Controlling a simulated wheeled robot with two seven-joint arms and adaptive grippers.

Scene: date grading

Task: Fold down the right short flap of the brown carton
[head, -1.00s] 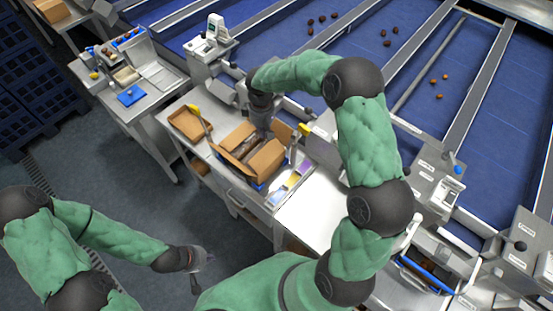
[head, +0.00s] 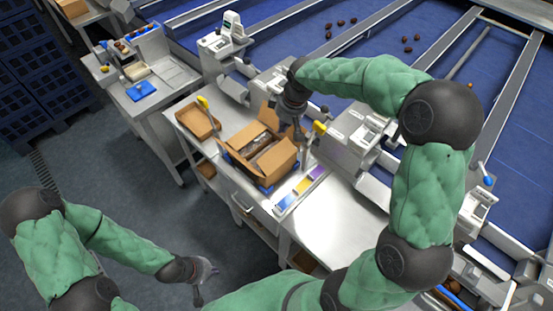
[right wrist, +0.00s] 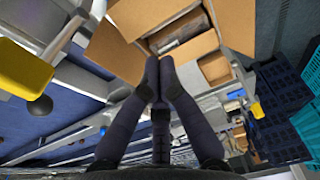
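The brown carton (head: 276,160) stands open on the steel bench, with dark contents showing inside. A flap (head: 268,116) stands up at its far side, and other flaps spread out at the near side. My right gripper (head: 299,136) is above the carton's far right edge. In the right wrist view its fingertips (right wrist: 160,62) are together with nothing visible between them, in front of the carton (right wrist: 195,48). I cannot tell whether they touch a flap. My left gripper (head: 208,270) hangs over the floor, away from the bench; its finger opening is unclear.
A shallow brown box (head: 195,122) lies left of the carton. Yellow-topped posts (head: 319,128) stand near the carton. The bench (head: 325,215) is clear to the right. Blue conveyor lanes run behind.

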